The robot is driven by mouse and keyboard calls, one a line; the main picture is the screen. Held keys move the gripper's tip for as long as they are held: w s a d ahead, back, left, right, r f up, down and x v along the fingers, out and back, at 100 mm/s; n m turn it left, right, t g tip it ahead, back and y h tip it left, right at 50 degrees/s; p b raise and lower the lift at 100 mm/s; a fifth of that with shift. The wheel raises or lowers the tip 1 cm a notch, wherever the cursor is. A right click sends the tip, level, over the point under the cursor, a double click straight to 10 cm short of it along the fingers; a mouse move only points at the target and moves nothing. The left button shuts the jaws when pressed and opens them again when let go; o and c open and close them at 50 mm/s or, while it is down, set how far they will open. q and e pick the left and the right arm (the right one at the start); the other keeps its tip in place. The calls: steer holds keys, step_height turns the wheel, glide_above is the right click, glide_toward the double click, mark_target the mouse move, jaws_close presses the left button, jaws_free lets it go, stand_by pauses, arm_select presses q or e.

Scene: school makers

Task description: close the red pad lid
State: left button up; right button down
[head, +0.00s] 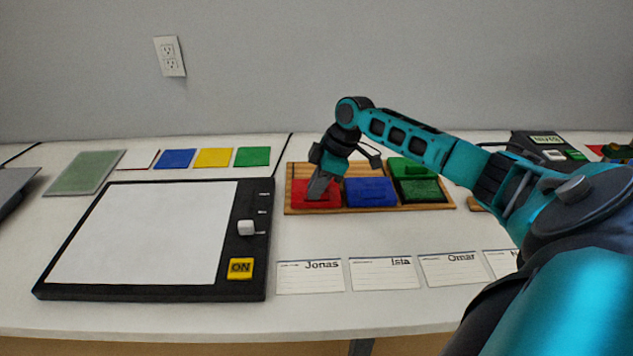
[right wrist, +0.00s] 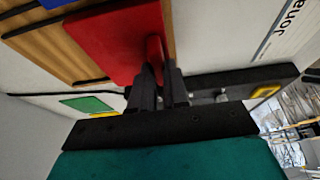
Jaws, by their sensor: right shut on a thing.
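The red pad (head: 302,200) is the leftmost of three pads on a wooden tray (head: 300,170). Its red lid (right wrist: 105,38) shows as a flat red face in the right wrist view and seems to lie low over the pad; any small gap is hidden. My right gripper (head: 316,196) is over the red pad, pointing down. In the right wrist view its fingers (right wrist: 157,72) are shut on the red tab at the lid's edge (right wrist: 154,48). My left gripper is not in view.
A blue pad (head: 370,192) and a green pad (head: 420,190) with its lid (head: 408,168) raised stand to the right. A black-framed board (head: 150,292) lies left. Name cards (head: 383,273) lie in front. Coloured squares (head: 213,157) lie at the back.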

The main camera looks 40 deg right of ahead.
steer(key=shift+s+a+f, duration=0.1)
steer(key=shift+s+a, duration=0.05)
steer(key=shift+a, duration=0.05)
steer(key=c, duration=1.1)
jaws_free()
steer(key=shift+s+d+r, duration=0.1)
steer(key=shift+d+r, duration=0.1)
steer(key=shift+r, duration=0.25)
steer(key=p+v, duration=0.1)
steer(key=v, duration=1.1)
